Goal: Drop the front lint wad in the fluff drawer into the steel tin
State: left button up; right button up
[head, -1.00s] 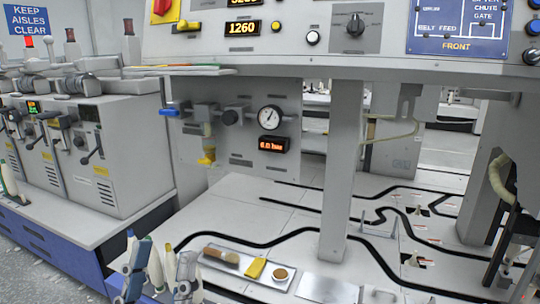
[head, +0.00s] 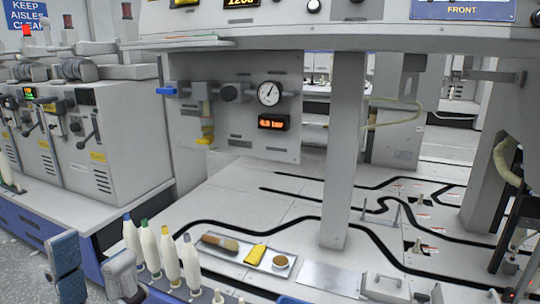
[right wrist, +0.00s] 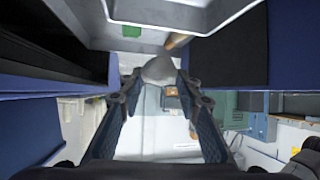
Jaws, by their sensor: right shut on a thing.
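My right gripper (right wrist: 160,88) shows in the right wrist view, its two dark fingers closed on a pale grey lint wad (right wrist: 159,69) at the fingertips. Beyond and above the wad is a light grey open box-like part (right wrist: 185,12), perhaps the fluff drawer; I cannot tell for sure. A small green thing (right wrist: 132,31) and a brown rod-like thing (right wrist: 176,41) show there. My left gripper (head: 94,270) is at the lower left of the head view, its fingers apart with nothing seen between them. I cannot make out the steel tin in either view.
In the head view, several cone-topped bobbins (head: 170,257) stand close to my left gripper. A tray (head: 223,254) holds a brush, a yellow cloth and a round tan piece. A grey post (head: 343,150) rises from the deck. Blue edges (right wrist: 55,105) flank my right gripper.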

jog(key=shift+f, duration=0.25)
jog(key=o, duration=0.8)
jog(key=shift+o, duration=0.2)
jog(key=v, duration=1.2)
